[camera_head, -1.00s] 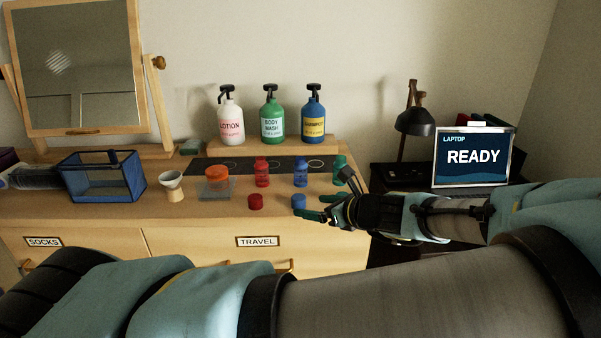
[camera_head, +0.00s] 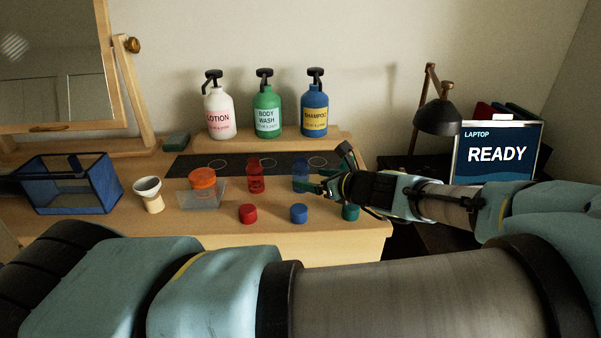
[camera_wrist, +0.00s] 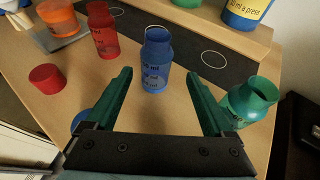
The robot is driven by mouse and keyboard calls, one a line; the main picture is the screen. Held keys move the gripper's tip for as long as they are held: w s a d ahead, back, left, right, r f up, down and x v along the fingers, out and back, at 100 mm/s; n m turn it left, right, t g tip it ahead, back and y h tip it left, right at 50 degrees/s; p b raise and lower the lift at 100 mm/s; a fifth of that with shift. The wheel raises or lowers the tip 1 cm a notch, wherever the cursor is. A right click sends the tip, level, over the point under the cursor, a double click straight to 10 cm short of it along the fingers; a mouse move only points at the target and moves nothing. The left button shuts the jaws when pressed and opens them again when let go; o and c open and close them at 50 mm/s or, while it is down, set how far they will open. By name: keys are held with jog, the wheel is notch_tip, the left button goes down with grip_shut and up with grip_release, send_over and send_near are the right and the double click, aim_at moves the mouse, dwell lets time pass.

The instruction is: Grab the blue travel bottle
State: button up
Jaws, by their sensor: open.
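The small blue travel bottle (camera_head: 300,174) stands upright and uncapped on the dresser top, partly hidden by my gripper in the head view. My gripper (camera_head: 325,181) reaches in from the right at the bottle. In the wrist view the blue bottle (camera_wrist: 156,62) stands just beyond and between the two green fingertips (camera_wrist: 157,77). The fingers are spread wide with nothing between them. A blue cap (camera_head: 299,213) lies near the dresser's front edge.
A red bottle (camera_head: 256,176) stands left of the blue one; a green bottle (camera_wrist: 250,100) is close to my right finger. Red cap (camera_head: 248,214) and green cap (camera_head: 350,212) lie in front. Large pump bottles (camera_head: 266,110) stand behind on a wooden riser (camera_head: 190,143).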

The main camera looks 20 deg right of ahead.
aim_at(294, 174)
jog(key=x, duration=0.2)
jog(key=shift+w+a, duration=0.1)
jog(key=shift+w, duration=0.2)
jog(key=p+x, duration=0.1)
jog(key=x, duration=0.1)
jog(key=p+x, duration=0.1)
jog(key=x, duration=0.1)
jog(key=shift+w+a+r+p, duration=0.15)
jog(key=shift+a+r+p, duration=0.05)
jog(key=shift+a+p, duration=0.15)
jog(key=shift+w+f, duration=0.3)
jog(key=shift+w, duration=0.05)
jog(key=shift+a, duration=0.1)
grip_shut()
jog(key=shift+r, duration=0.1)
